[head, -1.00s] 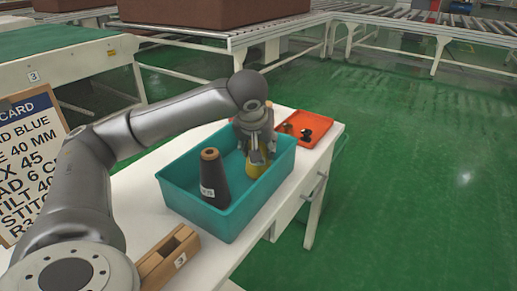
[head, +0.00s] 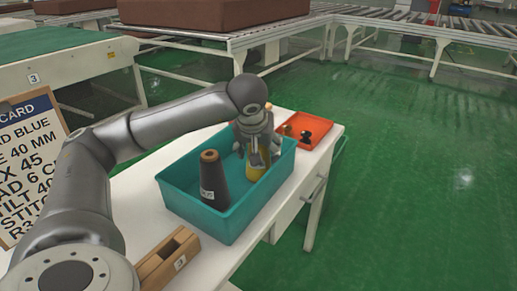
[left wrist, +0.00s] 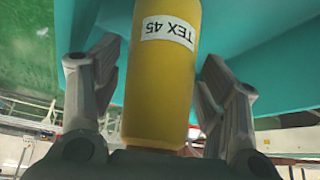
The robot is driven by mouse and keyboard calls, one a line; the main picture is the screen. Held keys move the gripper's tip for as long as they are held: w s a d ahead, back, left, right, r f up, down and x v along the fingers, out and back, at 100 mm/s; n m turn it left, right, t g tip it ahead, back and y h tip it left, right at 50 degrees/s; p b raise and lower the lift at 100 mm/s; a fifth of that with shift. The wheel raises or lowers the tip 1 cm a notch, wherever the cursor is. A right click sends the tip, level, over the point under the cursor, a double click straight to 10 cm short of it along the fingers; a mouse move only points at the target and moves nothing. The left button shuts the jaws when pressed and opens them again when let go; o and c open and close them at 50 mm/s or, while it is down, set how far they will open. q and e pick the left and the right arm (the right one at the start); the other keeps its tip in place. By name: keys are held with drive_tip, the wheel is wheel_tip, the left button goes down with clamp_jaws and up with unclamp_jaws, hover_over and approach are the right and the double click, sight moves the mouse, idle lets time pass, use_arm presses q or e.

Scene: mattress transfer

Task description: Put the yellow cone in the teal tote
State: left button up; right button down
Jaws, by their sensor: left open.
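The yellow cone (head: 256,172) stands in the right part of the teal tote (head: 203,218), beside a dark cone (head: 213,180). It fills the middle of the left wrist view (left wrist: 160,85), with a white TEX 45 label. My left gripper (head: 257,153) is over the tote at the yellow cone. Its fingers are open, one on each side of the cone, with a visible gap on both sides in the wrist view. The gripper hides part of the cone in the head view. My right gripper is not in view.
The tote stands on a white table (head: 140,205). An orange tray (head: 318,122) with small dark items is behind it at the right. A wooden block (head: 168,258) is at the front and a printed card (head: 28,150) at the left. Green floor is clear at the right.

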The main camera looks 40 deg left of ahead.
use_arm(q)
drive_tip(key=p+v, duration=0.2)
drive_tip(key=v, duration=1)
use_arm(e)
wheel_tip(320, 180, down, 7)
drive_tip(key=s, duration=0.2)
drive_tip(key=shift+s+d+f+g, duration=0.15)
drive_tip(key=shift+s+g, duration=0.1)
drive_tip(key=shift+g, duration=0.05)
